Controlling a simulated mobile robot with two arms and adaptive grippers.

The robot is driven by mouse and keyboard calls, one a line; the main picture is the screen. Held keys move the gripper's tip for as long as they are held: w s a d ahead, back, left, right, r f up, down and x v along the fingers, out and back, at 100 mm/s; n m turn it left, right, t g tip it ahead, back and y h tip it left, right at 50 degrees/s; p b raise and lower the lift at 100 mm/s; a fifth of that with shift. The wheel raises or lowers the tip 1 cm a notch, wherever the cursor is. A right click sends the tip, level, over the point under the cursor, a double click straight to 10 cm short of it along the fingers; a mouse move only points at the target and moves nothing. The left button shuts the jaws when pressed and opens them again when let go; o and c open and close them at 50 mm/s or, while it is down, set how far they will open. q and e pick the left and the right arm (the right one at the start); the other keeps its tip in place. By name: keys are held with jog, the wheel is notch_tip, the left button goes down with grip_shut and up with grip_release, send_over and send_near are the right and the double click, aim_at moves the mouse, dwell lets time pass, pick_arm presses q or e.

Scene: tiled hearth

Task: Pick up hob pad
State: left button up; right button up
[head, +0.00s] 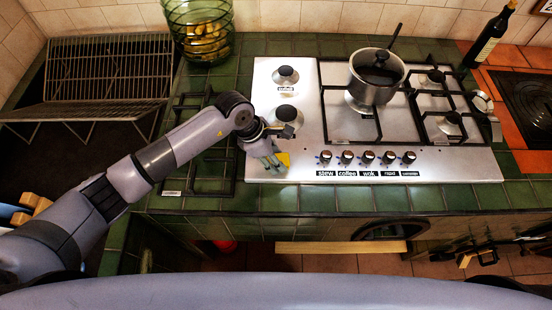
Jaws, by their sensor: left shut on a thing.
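The hob pad appears to be the small yellow piece (284,158) at the left front of the steel hob (300,170). My left gripper (268,153) reaches in from the left over the hob's front left part. Its fingers are shut on the yellow pad and hide part of it. I cannot tell whether the pad still touches the hob. My right gripper is not in view.
A steel pot (376,84) with a dark lid stands on the hob. Several knobs (346,158) line its front. A glass jar (203,30), a wire rack (105,75) and a dark bottle (490,38) stand around. Green tiles in front are mostly clear.

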pick_arm(q)
notch_tip(320, 180, up, 19)
jog(key=b, duration=0.4)
jog(key=shift+b, duration=0.3)
jog(key=shift+r, duration=0.1)
